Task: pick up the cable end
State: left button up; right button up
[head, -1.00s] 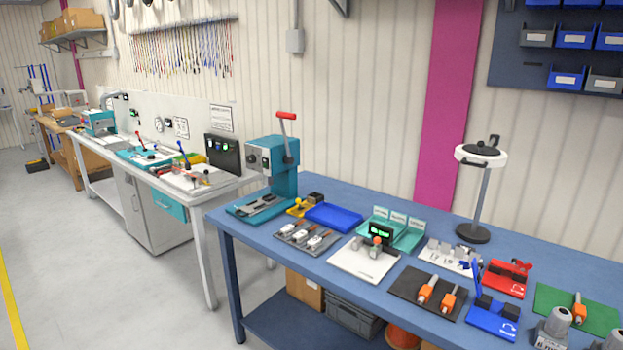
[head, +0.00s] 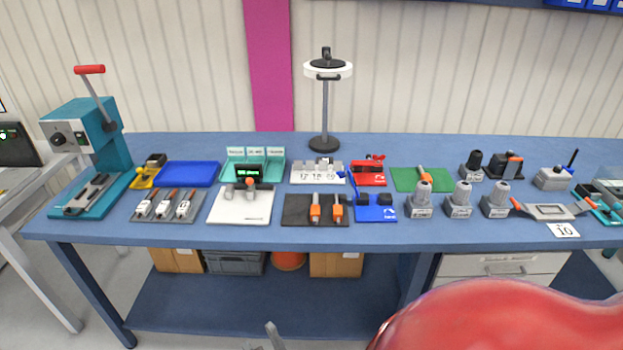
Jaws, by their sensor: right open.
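I cannot make out a cable end in the head view. An orange rounded object (head: 288,260), perhaps a reel, shows partly under the bench on the lower shelf, with no loose end visible. A grey fingertip of my right gripper (head: 274,336) shows at the bottom edge, in front of the bench and well apart from the things on it. The gripper is open, with nothing seen in it; most of it is cut off by the frame. My left gripper is out of view.
A blue bench (head: 340,238) spans the view, crowded with tool stations. A teal lever press (head: 90,135) stands at its left and a ring lamp (head: 325,110) at the back. A large red rounded shape (head: 500,318) blocks the lower right.

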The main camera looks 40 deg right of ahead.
aim_at(423, 177)
jog(key=i+j+z, duration=0.15)
jog(key=z, duration=0.35)
jog(key=i+j+z, duration=0.1)
jog(key=j+z, duration=0.65)
jog(key=z, duration=0.7)
